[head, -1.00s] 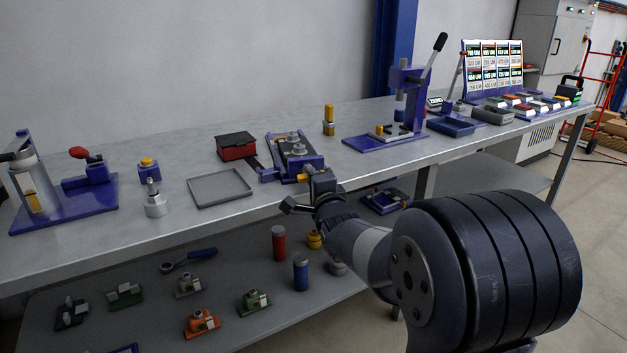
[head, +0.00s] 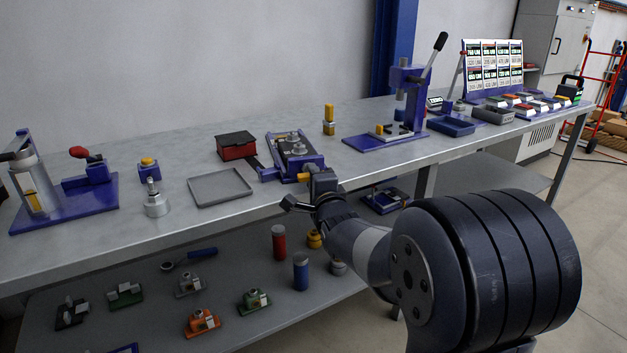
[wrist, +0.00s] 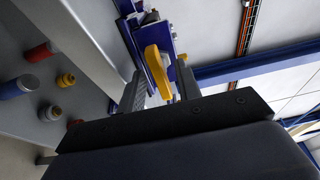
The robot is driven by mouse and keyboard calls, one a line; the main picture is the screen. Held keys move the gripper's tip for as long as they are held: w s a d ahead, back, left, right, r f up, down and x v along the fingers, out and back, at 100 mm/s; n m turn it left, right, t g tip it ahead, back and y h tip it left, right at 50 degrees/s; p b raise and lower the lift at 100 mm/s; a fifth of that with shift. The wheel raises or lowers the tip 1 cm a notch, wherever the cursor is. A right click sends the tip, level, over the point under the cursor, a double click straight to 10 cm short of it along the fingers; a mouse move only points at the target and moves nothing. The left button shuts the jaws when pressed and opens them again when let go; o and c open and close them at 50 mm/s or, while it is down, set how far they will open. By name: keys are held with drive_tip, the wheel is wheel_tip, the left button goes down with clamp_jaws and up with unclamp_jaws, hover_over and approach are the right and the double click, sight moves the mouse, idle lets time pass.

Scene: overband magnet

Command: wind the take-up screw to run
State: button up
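The blue overband magnet unit (head: 290,154), with grey parts on top, sits on the bench near its front edge. A yellow piece, apparently the take-up screw's handle (head: 303,178), shows at its front end. My gripper (head: 309,188) is at the bench's front edge, close to this piece. In the wrist view the yellow handle (wrist: 153,62) lies between my two fingers (wrist: 161,75), and gaps show on both sides of it. My gripper is open. The screw itself is mostly hidden.
A grey tray (head: 193,204) and a red box with a dark lid (head: 237,151) lie left of the unit. A blue lever press (head: 378,142) stands to its right. A lower shelf (head: 262,325) holds several small parts below my arm.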

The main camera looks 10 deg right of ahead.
drive_tip(key=shift+s, duration=0.1)
drive_tip(key=s+p, duration=0.1)
drive_tip(key=s, duration=0.9)
drive_tip(key=shift+s+d, duration=0.2)
drive_tip(key=shift+s, duration=0.1)
drive_tip(key=w+b, duration=0.1)
drive_tip(key=w, duration=0.9)
drive_tip(key=shift+w+a, duration=0.25)
drive_tip(key=shift+w, duration=0.15)
